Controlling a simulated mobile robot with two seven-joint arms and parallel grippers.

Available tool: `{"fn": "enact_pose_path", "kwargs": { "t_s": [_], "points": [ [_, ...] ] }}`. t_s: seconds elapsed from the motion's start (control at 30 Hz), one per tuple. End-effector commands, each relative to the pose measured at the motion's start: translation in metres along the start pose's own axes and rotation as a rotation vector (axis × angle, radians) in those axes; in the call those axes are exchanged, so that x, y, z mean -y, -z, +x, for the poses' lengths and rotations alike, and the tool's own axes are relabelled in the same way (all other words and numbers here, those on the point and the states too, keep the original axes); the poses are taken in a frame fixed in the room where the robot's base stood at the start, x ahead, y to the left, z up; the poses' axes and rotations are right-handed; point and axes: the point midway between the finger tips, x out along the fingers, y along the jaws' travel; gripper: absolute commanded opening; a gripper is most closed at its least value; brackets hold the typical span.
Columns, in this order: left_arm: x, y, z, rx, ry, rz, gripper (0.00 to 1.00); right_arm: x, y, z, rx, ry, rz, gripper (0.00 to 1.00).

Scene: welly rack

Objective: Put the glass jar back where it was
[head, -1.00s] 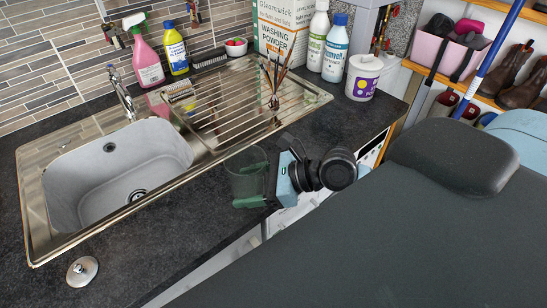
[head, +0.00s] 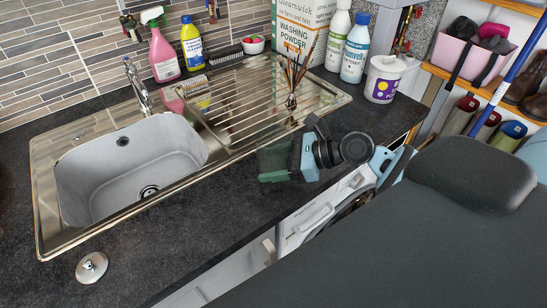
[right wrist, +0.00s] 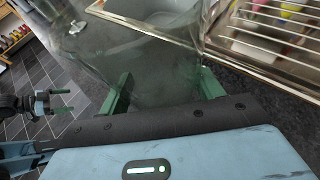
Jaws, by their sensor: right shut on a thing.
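My right gripper (head: 277,176) is shut on the clear glass jar (head: 271,157), with a green finger at either side. The jar is faint and see-through in the head view, over the worktop by the drainer's front edge. I cannot tell whether its base touches the worktop. In the right wrist view the jar (right wrist: 150,55) fills the upper middle between the fingers (right wrist: 163,92). My left gripper (right wrist: 62,101) shows only at the left of the right wrist view, away from the jar, empty, its green fingers apart.
A round metal lid with a knob (head: 91,267) lies on the dark worktop (head: 190,245) at front left. The sink (head: 135,165) and ribbed drainer (head: 235,100) lie behind. A bunch of reeds (head: 293,80) stands on the drainer. A white tub (head: 383,80) and bottles stand behind.

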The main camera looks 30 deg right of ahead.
Motion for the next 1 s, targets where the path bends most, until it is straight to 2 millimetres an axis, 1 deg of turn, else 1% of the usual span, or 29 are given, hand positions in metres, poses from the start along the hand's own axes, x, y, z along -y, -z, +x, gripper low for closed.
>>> {"fn": "enact_pose_path", "kwargs": {
  "t_s": [0.03, 0.1, 0.2, 0.3, 0.53, 0.63, 0.8, 0.87, 1.0],
  "points": [
    [-0.002, -0.005, 0.001, 0.009, -0.002, -0.005, 0.98, 0.013, 0.003, 0.002, -0.001, 0.004, 0.003, 0.33],
    [-0.003, -0.007, 0.001, 0.012, -0.003, -0.009, 0.98, 0.027, 0.004, 0.002, 0.0, 0.003, 0.002, 0.33],
    [-0.004, -0.009, 0.002, 0.016, -0.004, -0.012, 0.98, 0.042, 0.005, 0.002, -0.001, 0.002, 0.002, 0.33],
    [-0.004, -0.011, 0.002, 0.019, -0.005, -0.013, 0.98, 0.05, 0.004, 0.002, 0.001, 0.001, 0.0, 0.33],
    [-0.004, -0.011, 0.002, 0.02, -0.005, -0.012, 0.98, 0.052, 0.004, 0.002, 0.001, 0.0, -0.001, 0.33],
    [-0.004, -0.013, 0.002, 0.024, -0.006, -0.012, 0.98, 0.052, 0.012, 0.006, 0.0, 0.0, 0.001, 0.33],
    [-0.004, -0.019, 0.003, 0.035, -0.007, -0.01, 0.98, 0.051, 0.034, 0.014, 0.0, 0.0, 0.003, 0.33],
    [-0.004, -0.02, 0.003, 0.037, -0.008, -0.01, 0.98, 0.051, 0.037, 0.016, 0.0, 0.0, 0.001, 0.33],
    [-0.004, -0.019, 0.003, 0.036, -0.008, -0.008, 0.98, 0.052, 0.036, 0.015, 0.001, 0.001, -0.002, 0.33]
  ]
}}
